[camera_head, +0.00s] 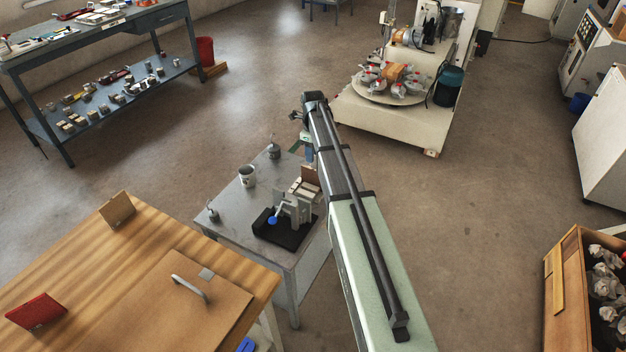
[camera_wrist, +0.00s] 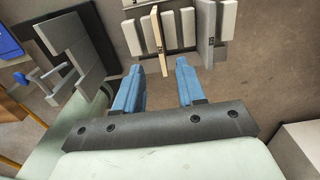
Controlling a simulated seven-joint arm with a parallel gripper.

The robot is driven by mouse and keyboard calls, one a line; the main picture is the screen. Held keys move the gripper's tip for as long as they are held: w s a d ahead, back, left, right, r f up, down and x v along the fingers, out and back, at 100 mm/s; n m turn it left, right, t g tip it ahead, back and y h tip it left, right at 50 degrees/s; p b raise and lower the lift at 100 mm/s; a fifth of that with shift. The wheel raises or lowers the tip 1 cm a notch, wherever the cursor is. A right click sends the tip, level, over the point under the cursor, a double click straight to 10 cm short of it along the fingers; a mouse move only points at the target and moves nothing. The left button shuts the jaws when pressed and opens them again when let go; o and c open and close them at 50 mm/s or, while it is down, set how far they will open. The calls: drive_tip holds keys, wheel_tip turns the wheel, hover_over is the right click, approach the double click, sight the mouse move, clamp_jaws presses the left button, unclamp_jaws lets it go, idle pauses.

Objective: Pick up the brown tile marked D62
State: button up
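My gripper (camera_wrist: 158,68) is open and empty, its two blue fingers apart. In the wrist view, a thin tile with a tan edge (camera_wrist: 158,32) stands upright in a pale slotted rack (camera_wrist: 183,28), just beyond the fingertips and roughly in line with the gap between them. A grey tile (camera_wrist: 207,32) stands to its right. In the head view, a brown tile (camera_head: 309,174) shows on the small metal table beside the clamp device, partly hidden by my arm. Another brown tile (camera_head: 117,210) stands on the wooden table. I cannot read D62 on either.
A grey clamp device (camera_head: 294,207) with a blue knob sits on a black base; it also shows in the wrist view (camera_wrist: 70,52). Metal cups (camera_head: 247,176) stand on the metal table. A red tile (camera_head: 37,311) and a handled board (camera_head: 170,305) are on the wooden table.

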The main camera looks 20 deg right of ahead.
sight(313, 176)
wheel_tip(313, 176, down, 12)
drive_tip(key=shift+f, duration=0.1)
idle(0.7)
drive_tip(key=shift+c, duration=0.4)
clamp_jaws()
